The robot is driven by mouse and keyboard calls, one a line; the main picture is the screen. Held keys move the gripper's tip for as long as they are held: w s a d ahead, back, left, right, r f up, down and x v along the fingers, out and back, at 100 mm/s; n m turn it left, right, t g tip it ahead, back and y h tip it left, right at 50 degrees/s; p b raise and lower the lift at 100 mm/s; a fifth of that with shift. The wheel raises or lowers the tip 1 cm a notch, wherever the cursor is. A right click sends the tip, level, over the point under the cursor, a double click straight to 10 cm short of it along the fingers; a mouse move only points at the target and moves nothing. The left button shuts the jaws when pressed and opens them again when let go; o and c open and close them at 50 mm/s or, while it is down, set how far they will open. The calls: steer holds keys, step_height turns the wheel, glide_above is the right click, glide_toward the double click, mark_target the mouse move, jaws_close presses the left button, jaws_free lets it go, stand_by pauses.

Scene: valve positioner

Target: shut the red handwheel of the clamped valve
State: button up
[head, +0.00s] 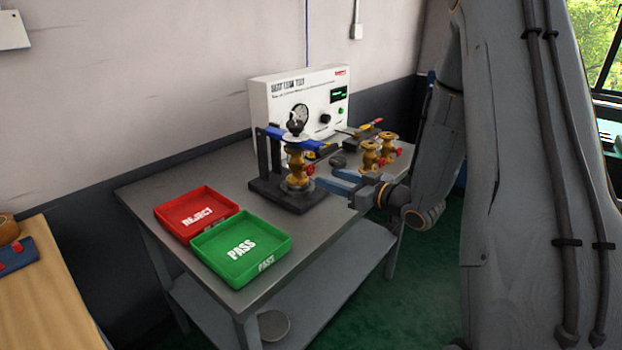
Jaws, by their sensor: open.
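The clamped valve (296,164) is a brass body standing upright in a dark test stand (262,190) with a blue clamp bar across its top. Its small red handwheel (310,170) is on its right side, facing my gripper. My gripper (327,180) comes in from the right, its two blue-grey fingers pointing left toward the handwheel. The fingers are open and look empty. Their tips are close to the handwheel; I cannot tell whether they touch it or straddle it.
A white test panel (278,95) with a gauge stands behind the stand. Other brass valves (388,148) with red handwheels stand at the right, beyond my gripper. A red REJECT tray (178,202) and a green PASS tray (270,240) lie on the grey table (150,190) at the left.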

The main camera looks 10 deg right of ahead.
mark_target(312, 170)
steer(key=shift+n+t+y, duration=0.3)
steer(key=shift+y, duration=0.6)
steer(key=x, duration=0.7)
steer(key=shift+s+a+r+p, duration=0.1)
steer(key=shift+a+r+p, duration=0.1)
steer(key=shift+a+p, duration=0.1)
steer(key=c, duration=1.1)
steer(key=shift+o, duration=0.2)
steer(key=shift+m+p, duration=0.5)
steer(key=shift+m, duration=0.3)
steer(key=o, duration=1.1)
steer(key=shift+c, duration=0.2)
